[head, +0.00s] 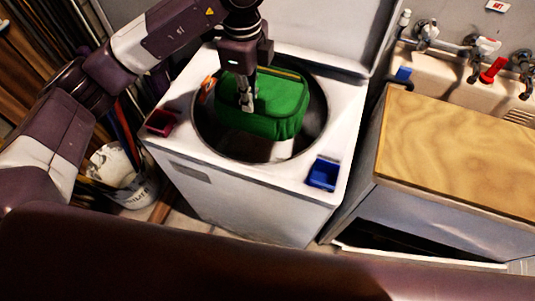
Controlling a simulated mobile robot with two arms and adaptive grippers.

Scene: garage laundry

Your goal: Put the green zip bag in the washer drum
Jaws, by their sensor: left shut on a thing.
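The green zip bag (283,112) is in the head view, at the round opening of the top-loading washer. My left gripper (247,104) is shut on the bag from above, with its fingers at the bag's left part. The bag overlaps the dark washer drum (222,142) in the picture; I cannot tell how deep it sits. The white washer (250,202) stands with its lid raised at the back. The bag hides much of the drum's inside. My right gripper is not in view.
A red tray (160,123) and a blue tray (323,174) sit on the washer's top corners. An orange object (207,88) is at the drum's left rim. A wood-topped cabinet (455,145) stands right, with taps (427,32) behind. A white bucket (122,178) stands left.

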